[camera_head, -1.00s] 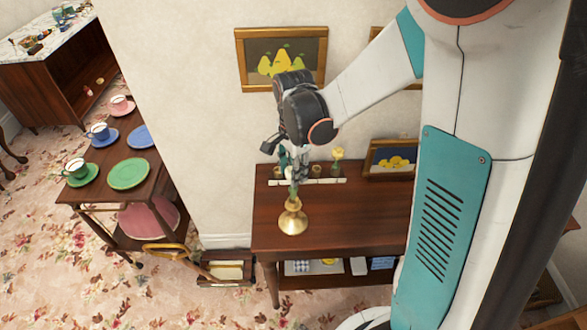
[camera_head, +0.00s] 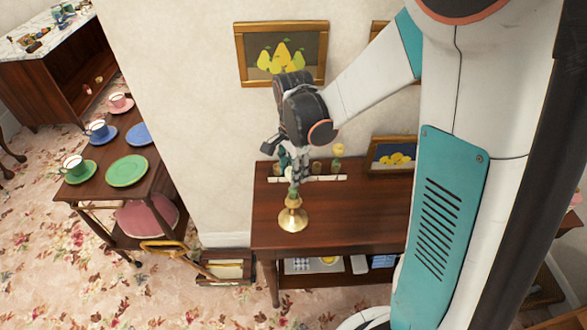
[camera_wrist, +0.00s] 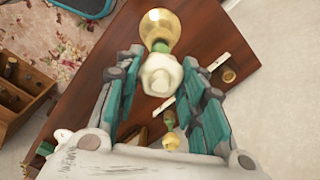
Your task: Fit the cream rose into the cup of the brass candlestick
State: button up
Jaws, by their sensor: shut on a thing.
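The brass candlestick (camera_head: 293,217) stands upright on the dark wooden table; its round base shows in the wrist view (camera_wrist: 158,30). My gripper (camera_head: 293,165) is directly above it, pointing down. In the wrist view, my gripper (camera_wrist: 160,95) has its teal-padded fingers on both sides of the cream rose (camera_wrist: 161,76) and is shut on it. The rose's green stem (camera_head: 293,190) runs down to the candlestick's top. The bloom hides the cup in the wrist view, so I cannot tell how deep the stem sits.
Behind, a white strip (camera_head: 325,178) and small holders, one with another pale rose (camera_head: 337,151), stand near the wall. A framed picture (camera_head: 393,156) leans at the back right. The table's front and right (camera_head: 360,220) are clear. A cup table (camera_head: 85,200) stands left.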

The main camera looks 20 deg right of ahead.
jog(key=shift+f+b, duration=0.65)
jog(key=shift+f, duration=0.15)
jog(key=o, duration=1)
notch_tip(320, 180, up, 12)
jog(key=s+n+t+b, duration=0.2)
jog(key=s+n, duration=0.3)
jog(key=s+f+n+t+b, duration=0.1)
jog(key=s+n+t+b, duration=0.1)
jog(key=s+n, duration=0.3)
jog(key=s+n+t+b, duration=0.1)
jog(key=s+n+t, duration=0.2)
jog(key=s+n, duration=0.2)
jog(key=shift+f+n+b, duration=0.3)
jog(key=shift+f+b, duration=0.05)
jog(key=shift+b, duration=0.05)
